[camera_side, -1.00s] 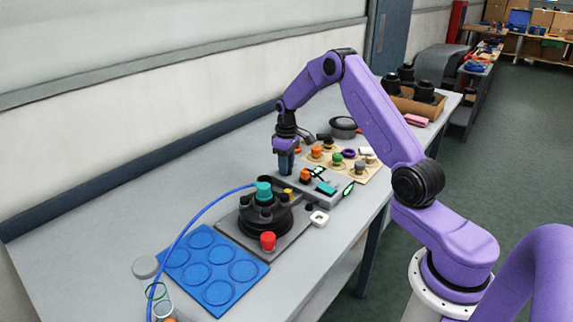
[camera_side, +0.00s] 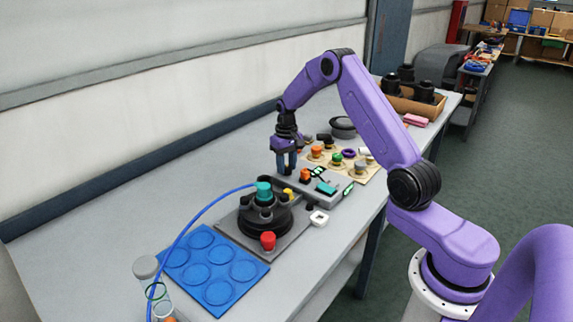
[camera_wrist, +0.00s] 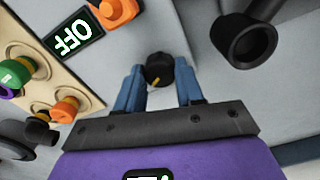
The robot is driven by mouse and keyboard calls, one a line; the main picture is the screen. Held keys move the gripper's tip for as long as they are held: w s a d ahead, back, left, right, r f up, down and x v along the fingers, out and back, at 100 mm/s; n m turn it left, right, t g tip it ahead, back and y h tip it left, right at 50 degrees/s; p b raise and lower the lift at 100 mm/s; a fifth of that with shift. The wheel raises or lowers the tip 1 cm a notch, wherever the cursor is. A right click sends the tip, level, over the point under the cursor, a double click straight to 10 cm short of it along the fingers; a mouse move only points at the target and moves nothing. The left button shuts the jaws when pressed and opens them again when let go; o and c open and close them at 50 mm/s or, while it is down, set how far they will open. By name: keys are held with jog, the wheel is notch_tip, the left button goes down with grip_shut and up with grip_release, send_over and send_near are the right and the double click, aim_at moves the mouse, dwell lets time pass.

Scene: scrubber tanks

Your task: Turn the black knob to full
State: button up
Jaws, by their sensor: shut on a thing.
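The black knob (camera_wrist: 158,70) with a pale yellow pointer line shows in the wrist view, between my two blue fingers. My gripper (camera_wrist: 158,82) is shut on it; the pointer faces the lower side of that picture. In the side view my gripper (camera_side: 286,164) points down at the far left end of the grey control box (camera_side: 326,194), and the knob is hidden by the fingers. A small display (camera_wrist: 73,38) beside it in the wrist view reads OFF. An orange knob (camera_wrist: 117,10) sits close to that display.
The tank unit with a teal-topped black body (camera_side: 265,215) and red knob (camera_side: 268,240) stands nearer the camera. A tan board (camera_side: 340,160) with several coloured knobs lies behind the box. A blue tray (camera_side: 212,270) and blue hose (camera_side: 185,232) are at the front left.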

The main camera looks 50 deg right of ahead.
aim_at(287, 167)
jog(key=o, duration=1)
jog(key=shift+o, duration=0.2)
notch_tip(287, 167, up, 18)
jog(key=shift+f, duration=0.25)
jog(key=s+a+r+n, duration=0.1)
jog(key=s+a+n, duration=0.3)
jog(key=s+a, duration=0.55)
jog(key=s+a+n, duration=0.4)
jog(key=a, duration=1)
jog(key=s+f+n, duration=0.2)
jog(key=s+n, duration=0.2)
jog(key=s, duration=0.8)
jog(key=s+a+f+n, duration=0.1)
jog(key=s+f+n, duration=0.1)
jog(key=s, duration=1.1)
jog(key=shift+s+a+n, duration=0.15)
jog(key=shift+s+n, duration=0.1)
jog(key=shift+n, duration=0.65)
